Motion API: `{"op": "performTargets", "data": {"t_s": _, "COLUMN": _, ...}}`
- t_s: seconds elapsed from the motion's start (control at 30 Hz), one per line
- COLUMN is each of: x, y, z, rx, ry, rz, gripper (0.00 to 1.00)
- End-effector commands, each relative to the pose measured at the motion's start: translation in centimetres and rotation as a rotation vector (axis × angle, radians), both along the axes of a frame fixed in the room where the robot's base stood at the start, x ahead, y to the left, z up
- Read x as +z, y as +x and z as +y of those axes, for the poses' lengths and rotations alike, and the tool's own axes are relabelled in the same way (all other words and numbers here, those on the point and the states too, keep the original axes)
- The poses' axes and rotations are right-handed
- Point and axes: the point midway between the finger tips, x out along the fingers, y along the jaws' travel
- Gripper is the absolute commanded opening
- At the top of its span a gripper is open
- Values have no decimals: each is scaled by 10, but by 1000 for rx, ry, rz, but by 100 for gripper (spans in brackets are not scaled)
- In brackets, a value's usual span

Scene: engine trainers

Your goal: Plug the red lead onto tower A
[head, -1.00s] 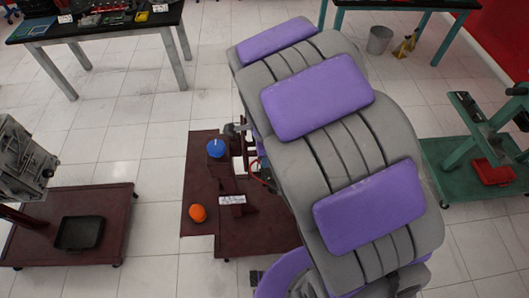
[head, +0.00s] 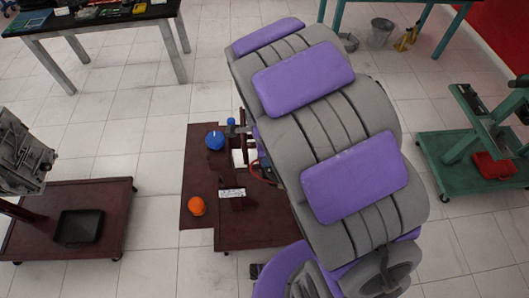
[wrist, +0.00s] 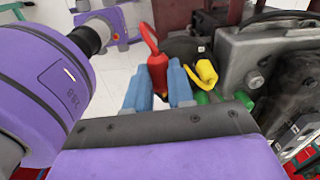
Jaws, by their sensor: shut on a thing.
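In the wrist view the red lead's plug (wrist: 157,73) stands between the two light-blue fingers of my gripper (wrist: 160,88), which is shut on it. Its red cable loops upward behind the plug. A yellow lead (wrist: 205,74) and green pieces (wrist: 243,99) lie just right of the fingers. In the head view my arm hides most of the gripper; a red cable loop (head: 259,172) shows at the arm's left edge. I cannot tell which part is tower A; a white label (head: 232,193) on the stand is too small to read.
A dark red wheeled stand (head: 240,232) carries a blue ball (head: 215,140) and an orange ball (head: 197,206). Grey engine castings (wrist: 270,55) stand close on the right in the wrist view. Another trolley (head: 110,205) is at left, a green stand (head: 440,150) at right. Open floor lies between.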

Motion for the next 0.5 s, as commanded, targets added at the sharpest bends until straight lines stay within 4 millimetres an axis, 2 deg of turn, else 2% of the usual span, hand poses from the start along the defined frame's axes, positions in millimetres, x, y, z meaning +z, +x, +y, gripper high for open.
{"op": "performTargets", "data": {"t_s": 0.23, "x": 0, "y": 0, "z": 0, "rx": -1, "ry": 16, "rz": 2, "gripper": 0}}
{"op": "performTargets", "data": {"t_s": 0.5, "x": -2, "y": 0, "z": -2, "rx": -8, "ry": 194, "rz": 13, "gripper": 0}}
